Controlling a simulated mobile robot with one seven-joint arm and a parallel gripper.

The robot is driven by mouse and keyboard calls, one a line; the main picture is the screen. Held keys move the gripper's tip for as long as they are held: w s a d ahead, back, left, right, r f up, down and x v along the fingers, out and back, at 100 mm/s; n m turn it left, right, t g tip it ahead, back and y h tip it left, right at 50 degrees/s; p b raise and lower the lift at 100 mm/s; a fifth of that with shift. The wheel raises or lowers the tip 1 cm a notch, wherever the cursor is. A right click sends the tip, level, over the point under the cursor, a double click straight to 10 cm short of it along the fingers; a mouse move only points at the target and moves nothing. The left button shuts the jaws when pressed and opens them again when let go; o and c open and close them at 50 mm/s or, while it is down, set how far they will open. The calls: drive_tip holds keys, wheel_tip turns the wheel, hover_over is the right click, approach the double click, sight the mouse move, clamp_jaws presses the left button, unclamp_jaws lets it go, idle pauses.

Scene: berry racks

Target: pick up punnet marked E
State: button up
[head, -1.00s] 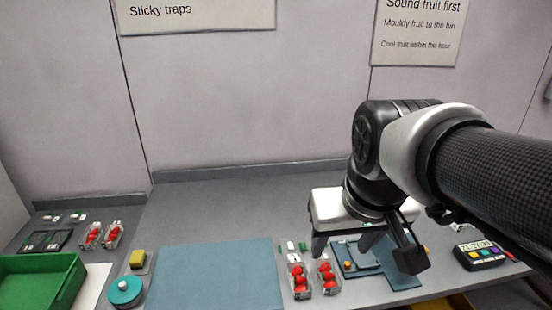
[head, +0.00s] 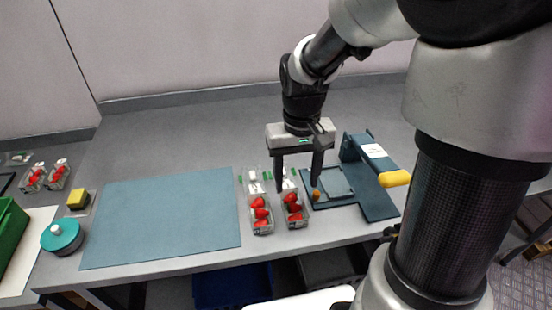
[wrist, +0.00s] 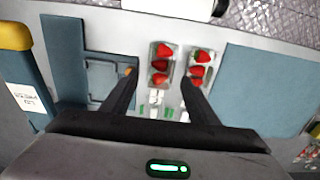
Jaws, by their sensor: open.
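Two clear punnets of red strawberries stand side by side in the head view, a left one (head: 261,215) and a right one (head: 294,207). They also show in the wrist view, where one (wrist: 161,65) is left of the other (wrist: 200,68). White tags lie at one end of each; I cannot read a letter on any of them. My gripper (head: 296,184) is open and empty, pointing down near the tag end of the punnets. In the wrist view its fingers (wrist: 158,85) spread to either side of the left-hand punnet.
A blue mat (head: 165,215) lies left of the punnets. A blue device with a yellow handle (head: 394,178) stands to the right. A teal round tub (head: 61,235), a yellow block (head: 77,198) and two more punnets (head: 45,176) are at the left. The rear bench is clear.

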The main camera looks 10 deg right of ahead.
sight(294, 206)
wheel_tip(294, 206, down, 9)
drive_tip(key=shift+a+f+b, duration=0.1)
drive_tip(key=shift+a+b, duration=0.05)
drive_tip(key=shift+b, duration=0.65)
drive_tip(key=shift+c, duration=0.2)
drive_tip(key=c, duration=0.8)
